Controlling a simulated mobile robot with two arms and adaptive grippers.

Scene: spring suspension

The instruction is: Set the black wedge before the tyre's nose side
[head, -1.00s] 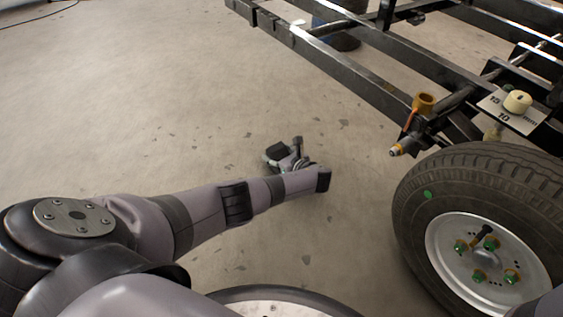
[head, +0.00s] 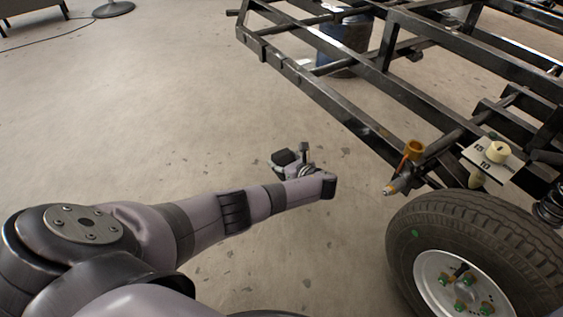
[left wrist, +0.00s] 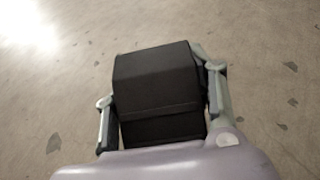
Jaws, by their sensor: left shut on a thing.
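The black wedge (left wrist: 158,80) fills the middle of the left wrist view, with the fingers of my left gripper (left wrist: 160,125) on both of its sides. In the head view the wedge (head: 284,158) shows as a small dark block at the end of my left arm, and the left gripper (head: 293,165) is partly hidden by the wrist. It is shut on the wedge, over open floor. The tyre (head: 470,235) is at the lower right of the head view, a gap to the right of the gripper. My right gripper is not seen.
A black trailer frame (head: 345,112) runs above and behind the tyre. An orange-brown cup fitting (head: 414,149) and a white numbered plate (head: 486,160) sit near the tyre's top. A blue drum (head: 342,50) stands beyond the frame. The floor left of the tyre is clear.

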